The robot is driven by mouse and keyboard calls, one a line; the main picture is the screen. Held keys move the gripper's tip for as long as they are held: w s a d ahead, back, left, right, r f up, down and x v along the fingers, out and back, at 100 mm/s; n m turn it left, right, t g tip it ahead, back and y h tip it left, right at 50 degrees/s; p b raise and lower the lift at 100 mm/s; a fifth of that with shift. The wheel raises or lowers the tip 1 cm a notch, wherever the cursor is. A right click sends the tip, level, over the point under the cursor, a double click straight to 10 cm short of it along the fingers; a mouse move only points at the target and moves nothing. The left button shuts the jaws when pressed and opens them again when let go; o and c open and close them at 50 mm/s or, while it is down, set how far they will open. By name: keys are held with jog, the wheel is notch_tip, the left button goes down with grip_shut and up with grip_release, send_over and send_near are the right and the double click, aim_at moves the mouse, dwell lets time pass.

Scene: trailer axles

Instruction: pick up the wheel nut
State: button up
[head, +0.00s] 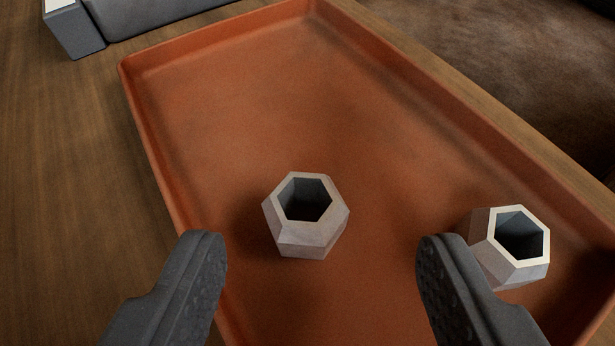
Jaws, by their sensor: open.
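Two grey hexagonal wheel nuts with open dark centres are in the head view. One wheel nut (311,237) stands in the middle of the orange tray (250,110), hole facing up. The other wheel nut (487,253) is at the right in the same tray, partly hidden behind my right finger. My gripper (322,262) is open, its two dark fingers wide apart. In the picture the middle nut appears between the fingertips, with a gap on each side. Nothing is held.
The tray has a raised rim and lies on a wooden surface (70,170). Its far part is empty. A dark grey object (140,14) stands at the upper left, beyond the tray. A brown surface (500,55) is at the upper right.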

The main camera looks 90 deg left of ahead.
aim_at(309, 201)
jog(key=x, duration=0.4)
jog(key=shift+s+f+b, duration=0.1)
jog(key=shift+s+b, duration=0.1)
jog(key=shift+b, duration=0.15)
jog(key=c, duration=1.1)
